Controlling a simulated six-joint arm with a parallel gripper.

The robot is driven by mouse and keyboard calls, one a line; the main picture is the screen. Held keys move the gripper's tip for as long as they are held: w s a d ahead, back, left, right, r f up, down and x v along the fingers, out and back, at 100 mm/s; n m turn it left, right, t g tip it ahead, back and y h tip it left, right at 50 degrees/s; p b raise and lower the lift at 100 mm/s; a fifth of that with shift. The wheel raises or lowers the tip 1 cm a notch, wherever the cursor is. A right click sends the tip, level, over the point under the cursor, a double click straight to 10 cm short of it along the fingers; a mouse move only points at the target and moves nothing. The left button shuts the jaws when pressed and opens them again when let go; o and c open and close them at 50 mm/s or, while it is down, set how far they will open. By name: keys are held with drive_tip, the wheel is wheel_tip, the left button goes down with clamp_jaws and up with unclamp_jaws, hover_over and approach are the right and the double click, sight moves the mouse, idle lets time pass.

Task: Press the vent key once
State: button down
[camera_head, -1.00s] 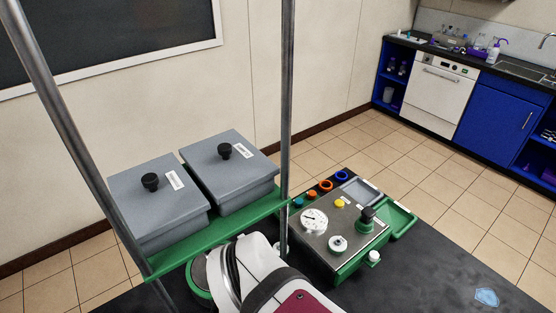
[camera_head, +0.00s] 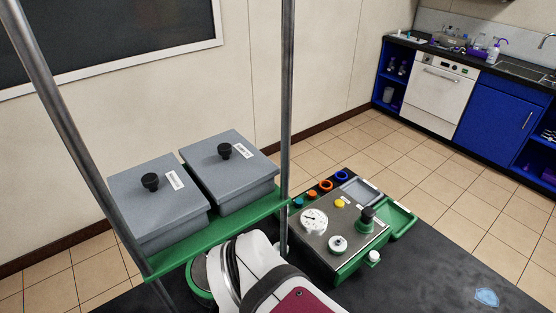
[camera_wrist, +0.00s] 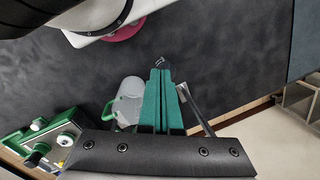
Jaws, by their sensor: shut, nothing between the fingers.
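The green-edged control box (camera_head: 325,262) stands on the dark bench, right of the metal post in the head view. Its steel top carries a small yellow key (camera_head: 339,203) beside a pale label too small to read, so I cannot tell whether this is the vent key. A dial gauge (camera_head: 313,221), a white knob (camera_head: 338,244) and a dark green-based knob (camera_head: 367,218) are also on it. In the wrist view, the box (camera_wrist: 45,137) is at lower left. My gripper (camera_wrist: 161,66), with green fingers, is shut and empty, apart from the box. The head view hides my gripper.
Two grey lidded boxes (camera_head: 158,205) (camera_head: 232,172) sit on a green shelf (camera_head: 222,236) between metal posts (camera_head: 287,110). Bare bench (camera_head: 430,275) lies right of the box.

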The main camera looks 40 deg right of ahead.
drive_tip(key=w+d+r+m+h, duration=0.1)
drive_tip(key=w+d+m, duration=0.1)
drive_tip(key=w+d, duration=0.5)
drive_tip(key=t, duration=0.9)
hover_over(342, 205)
wheel_tip(342, 205, down, 5)
drive_tip(key=shift+d, duration=0.1)
drive_tip(key=shift+f, duration=4.4)
drive_tip(key=shift+f, duration=0.4)
